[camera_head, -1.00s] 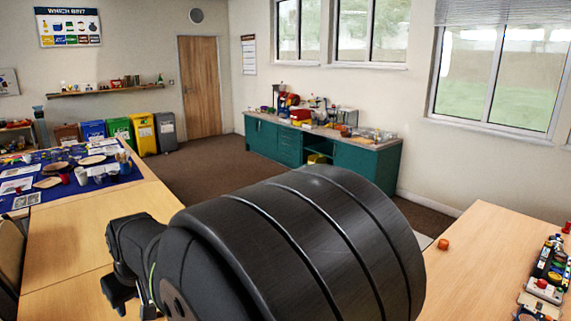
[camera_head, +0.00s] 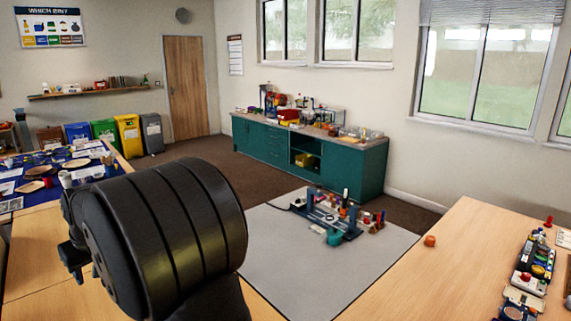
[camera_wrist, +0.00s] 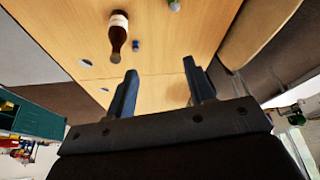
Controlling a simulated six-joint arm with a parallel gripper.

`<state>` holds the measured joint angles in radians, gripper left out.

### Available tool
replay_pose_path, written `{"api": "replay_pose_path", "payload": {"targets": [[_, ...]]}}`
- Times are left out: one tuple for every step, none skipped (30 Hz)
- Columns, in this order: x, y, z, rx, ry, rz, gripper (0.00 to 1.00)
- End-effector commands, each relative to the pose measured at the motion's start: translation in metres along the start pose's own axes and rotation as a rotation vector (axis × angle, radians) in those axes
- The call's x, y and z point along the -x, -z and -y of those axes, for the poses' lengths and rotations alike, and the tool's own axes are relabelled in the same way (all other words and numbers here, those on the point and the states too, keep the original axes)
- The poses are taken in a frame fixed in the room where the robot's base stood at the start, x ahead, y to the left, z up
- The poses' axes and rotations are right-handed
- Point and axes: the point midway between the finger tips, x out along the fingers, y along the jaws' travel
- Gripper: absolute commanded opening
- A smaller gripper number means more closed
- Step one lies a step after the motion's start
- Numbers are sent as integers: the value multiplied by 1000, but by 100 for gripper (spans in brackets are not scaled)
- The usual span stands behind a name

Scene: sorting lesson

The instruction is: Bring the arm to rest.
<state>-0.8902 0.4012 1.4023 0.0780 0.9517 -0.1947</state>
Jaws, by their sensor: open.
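My gripper (camera_wrist: 160,66) shows in the wrist view with its two dark fingers spread apart and nothing between them. Beyond the fingers is a wooden table top (camera_wrist: 165,60). In the head view my arm's thick black link fills the lower left, and the gripper end is mostly hidden behind it, over the left tables.
In the wrist view a brown bottle (camera_wrist: 118,32) and a small blue item (camera_wrist: 136,45) are on the table. In the head view a grey mat (camera_head: 285,265) bears a cluster of parts (camera_head: 335,215). An orange piece (camera_head: 429,241) sits on the right table (camera_head: 455,260).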

Motion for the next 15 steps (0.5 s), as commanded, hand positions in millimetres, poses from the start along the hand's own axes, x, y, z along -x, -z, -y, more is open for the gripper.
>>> {"api": "replay_pose_path", "payload": {"targets": [[-5, 8, 2, 3, 1, 1, 49], [-7, 12, 3, 3, 1, 1, 49], [-10, 18, 4, 4, 2, 1, 49], [-13, 22, 6, 5, 2, 1, 49], [-15, 26, 7, 7, 2, 0, 49], [-18, 31, 8, 9, 3, 1, 49], [-20, 36, 10, 10, 3, 0, 49], [-23, 39, 11, 11, 4, 1, 49], [-26, 44, 13, 13, 4, 1, 49], [-29, 48, 14, 14, 5, 1, 49], [-32, 52, 16, 14, 5, 2, 49], [-35, 57, 18, 15, 5, 2, 49], [-37, 61, 19, 16, 6, 1, 49], [-40, 64, 20, 17, 6, 1, 49], [-43, 69, 22, 18, 7, 1, 49]]}}
